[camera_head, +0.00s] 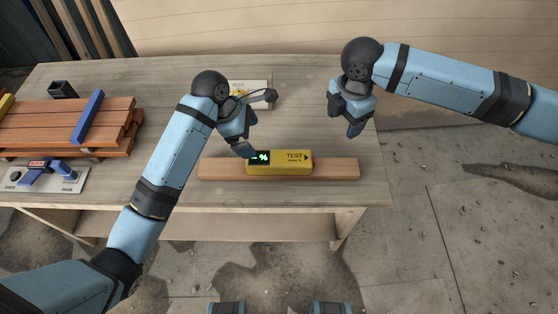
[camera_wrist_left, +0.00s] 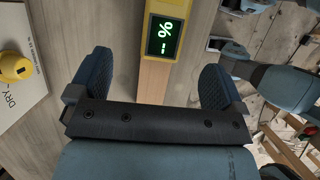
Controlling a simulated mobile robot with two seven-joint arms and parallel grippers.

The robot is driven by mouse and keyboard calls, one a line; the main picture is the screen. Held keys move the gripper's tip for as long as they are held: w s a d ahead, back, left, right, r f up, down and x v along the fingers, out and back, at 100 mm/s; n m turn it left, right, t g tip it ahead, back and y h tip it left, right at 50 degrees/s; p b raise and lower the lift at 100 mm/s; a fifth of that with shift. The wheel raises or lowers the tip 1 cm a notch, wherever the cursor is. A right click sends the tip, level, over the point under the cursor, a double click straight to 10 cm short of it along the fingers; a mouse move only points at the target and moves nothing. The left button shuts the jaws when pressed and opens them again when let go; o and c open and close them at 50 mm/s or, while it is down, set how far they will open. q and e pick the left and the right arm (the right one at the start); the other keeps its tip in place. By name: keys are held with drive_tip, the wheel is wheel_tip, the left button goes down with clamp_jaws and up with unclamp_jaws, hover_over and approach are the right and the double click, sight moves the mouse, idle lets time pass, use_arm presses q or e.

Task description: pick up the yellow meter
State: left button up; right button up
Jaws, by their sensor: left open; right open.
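The yellow meter (camera_head: 290,164) lies on a narrow wooden board (camera_head: 220,169) near the table's front edge. Its dark display shows "- %" and its top reads "TEST". My left gripper (camera_head: 243,143) is open, just above and behind the meter's left end. In the left wrist view the meter (camera_wrist_left: 163,38) lies ahead, beyond and between the two open fingers (camera_wrist_left: 158,82), with nothing held. My right gripper (camera_head: 350,115) is open and empty, above the table's right side, apart from the meter.
A white card or block (camera_head: 256,92) with a yellow knob stands behind my left gripper; the knob (camera_wrist_left: 15,68) also shows in the left wrist view. Stacked reddish boards (camera_head: 60,120) with a blue bar (camera_head: 88,117) lie at left. A grey panel (camera_head: 45,179) sits in front of them.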

sight(266, 158)
use_arm(q)
drive_tip(key=x, duration=0.5)
drive_tip(key=shift+d+f, duration=0.1)
drive_tip(key=shift+f, duration=0.1)
drive_tip(key=shift+s+x, duration=0.2)
drive_tip(key=shift+x, duration=1.2)
drive_tip(key=shift+s+x, duration=0.2)
drive_tip(key=shift+x, duration=1.15)
drive_tip(key=shift+d, duration=0.2)
drive_tip(key=shift+r, duration=0.1)
drive_tip(key=c, duration=1.2)
wheel_tip(266, 158, up, 10)
drive_tip(key=shift+f, duration=4.45)
drive_tip(key=shift+f, duration=0.55)
